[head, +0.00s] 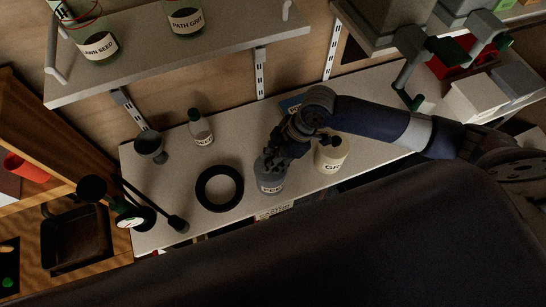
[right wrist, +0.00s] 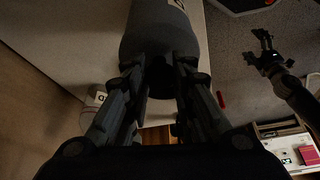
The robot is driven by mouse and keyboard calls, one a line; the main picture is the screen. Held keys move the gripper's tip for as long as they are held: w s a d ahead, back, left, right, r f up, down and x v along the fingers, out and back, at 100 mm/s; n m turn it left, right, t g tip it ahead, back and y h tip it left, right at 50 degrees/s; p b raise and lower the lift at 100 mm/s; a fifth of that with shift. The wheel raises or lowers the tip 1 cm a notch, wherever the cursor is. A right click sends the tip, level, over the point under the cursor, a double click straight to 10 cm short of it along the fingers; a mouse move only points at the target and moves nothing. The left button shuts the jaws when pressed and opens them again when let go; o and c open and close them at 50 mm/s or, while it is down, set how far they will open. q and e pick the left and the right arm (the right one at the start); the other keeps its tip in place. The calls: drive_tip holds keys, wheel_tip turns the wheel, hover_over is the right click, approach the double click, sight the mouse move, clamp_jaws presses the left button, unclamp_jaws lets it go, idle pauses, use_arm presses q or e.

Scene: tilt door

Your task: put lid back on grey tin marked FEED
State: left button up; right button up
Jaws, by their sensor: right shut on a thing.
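The grey tin marked FEED (head: 270,186) stands on the pale bench, its label partly readable. My right gripper (head: 279,152) is directly over its top and hides much of it. In the right wrist view my right gripper (right wrist: 161,82) is shut on the dark knob of the grey lid (right wrist: 158,45). The lid lines up with the tin, whose white label shows at the top edge. I cannot tell whether the lid is fully seated or slightly above the rim. My left gripper (right wrist: 262,56) shows only in the right wrist view, empty, its fingers apart.
A cream tin (head: 332,156) stands close right of the grey tin. A black ring (head: 219,188) lies to its left. A shelf with jars (head: 185,60) hangs above.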

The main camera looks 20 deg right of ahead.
drive_tip(key=shift+f+p, duration=0.15)
drive_tip(key=shift+p, duration=0.85)
drive_tip(key=shift+c, duration=0.2)
idle(1.4)
idle(0.3)
drive_tip(key=o, duration=1.4)
drive_tip(key=shift+o, duration=0.2)
drive_tip(key=shift+r+p, duration=3.5)
drive_tip(key=shift+p, duration=0.25)
clamp_jaws()
